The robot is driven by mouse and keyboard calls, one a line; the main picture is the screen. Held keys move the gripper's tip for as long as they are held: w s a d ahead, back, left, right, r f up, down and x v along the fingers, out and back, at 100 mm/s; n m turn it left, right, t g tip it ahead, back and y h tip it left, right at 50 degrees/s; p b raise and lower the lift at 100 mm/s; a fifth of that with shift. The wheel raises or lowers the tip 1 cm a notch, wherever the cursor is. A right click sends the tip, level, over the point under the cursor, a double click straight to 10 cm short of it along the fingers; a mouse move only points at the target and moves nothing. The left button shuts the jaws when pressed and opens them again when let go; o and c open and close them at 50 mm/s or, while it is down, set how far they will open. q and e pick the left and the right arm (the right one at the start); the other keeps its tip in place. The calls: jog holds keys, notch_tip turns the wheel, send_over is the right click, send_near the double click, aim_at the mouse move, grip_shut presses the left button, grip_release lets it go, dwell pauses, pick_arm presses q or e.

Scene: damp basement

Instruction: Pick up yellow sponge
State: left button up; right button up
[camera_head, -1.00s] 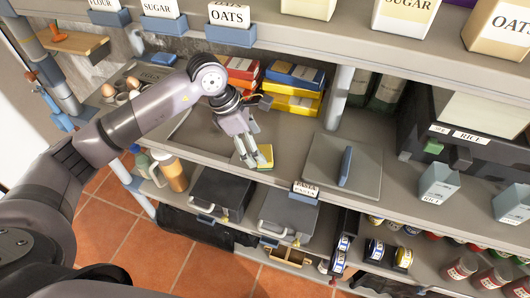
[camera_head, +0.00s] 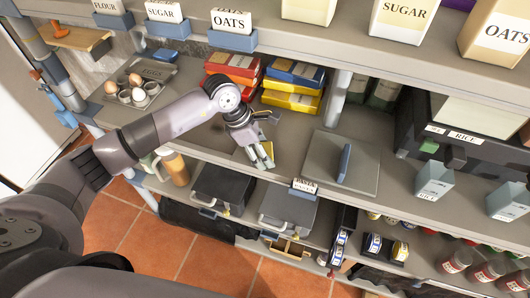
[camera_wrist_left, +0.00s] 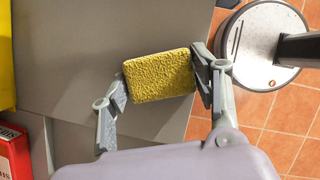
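The yellow sponge (camera_wrist_left: 160,74) shows clearly in the left wrist view over the grey shelf board (camera_wrist_left: 80,50). In the head view only a small yellow part of the sponge (camera_head: 239,154) shows, and my gripper hides the rest. My left gripper (camera_head: 262,158) is low over the shelf at the sponge. In the left wrist view the two fingertips of the left gripper (camera_wrist_left: 160,82) lie at opposite sides of the sponge, close against it or touching. I cannot tell whether they grip it. My right gripper is not in view.
Red boxes (camera_head: 233,66) and a blue-and-yellow stack (camera_head: 292,83) stand behind the gripper. An egg tray (camera_head: 136,90) is at left. A grey board with a blue handle (camera_head: 345,162) lies to the right. The shelf's front edge is close, with tiled floor (camera_head: 190,255) beyond.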

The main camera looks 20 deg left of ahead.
aim_at(268, 150)
pick_arm(q)
jog(key=c, duration=0.5)
jog(key=shift+r, duration=0.15)
jog(key=shift+r+b, duration=0.5)
notch_tip(268, 150, up, 2)
jog(key=shift+b, duration=0.6)
jog(key=s+a+b, duration=0.2)
jog(key=a, duration=0.3)
jog(key=s+a+b, duration=0.2)
jog(key=a, duration=0.4)
jog(key=s+a+b, duration=0.2)
jog(key=a+b, duration=0.1)
jog(key=a, duration=0.3)
jog(key=shift+s+r, duration=0.15)
